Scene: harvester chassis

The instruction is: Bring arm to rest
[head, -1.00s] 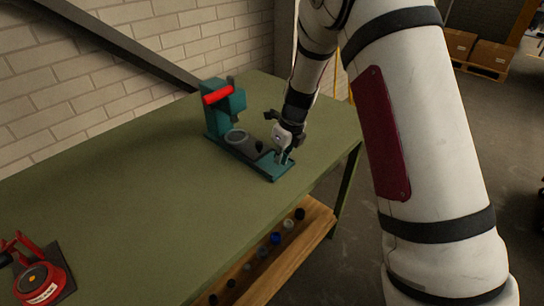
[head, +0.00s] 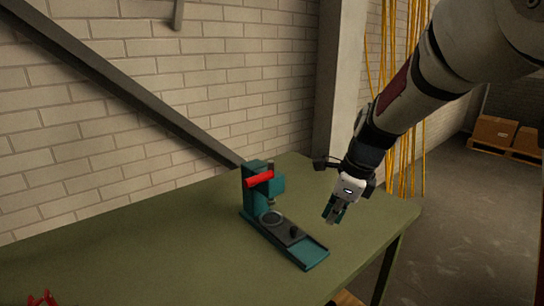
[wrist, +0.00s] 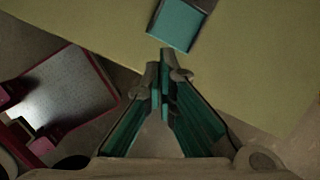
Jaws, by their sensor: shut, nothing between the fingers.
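My gripper (head: 333,217) hangs at the end of my white arm, above the right part of the green table (head: 150,245). It is tilted downward, shut and empty. In the wrist view its two teal-lined fingers (wrist: 160,62) meet at their tips. A teal fixture (head: 256,210) with a red bar (head: 260,179) stands on the table to the left of my gripper, apart from it. The end of the fixture's base plate (wrist: 177,24) shows at the top of the wrist view, beyond the fingertips.
A brick wall (head: 110,110) and a concrete pillar (head: 340,80) stand behind the table. Yellow hanging strands (head: 405,140) are at the right of the pillar. Boxes on a pallet (head: 495,131) stand far right. Part of a red object (head: 42,299) shows at the lower left.

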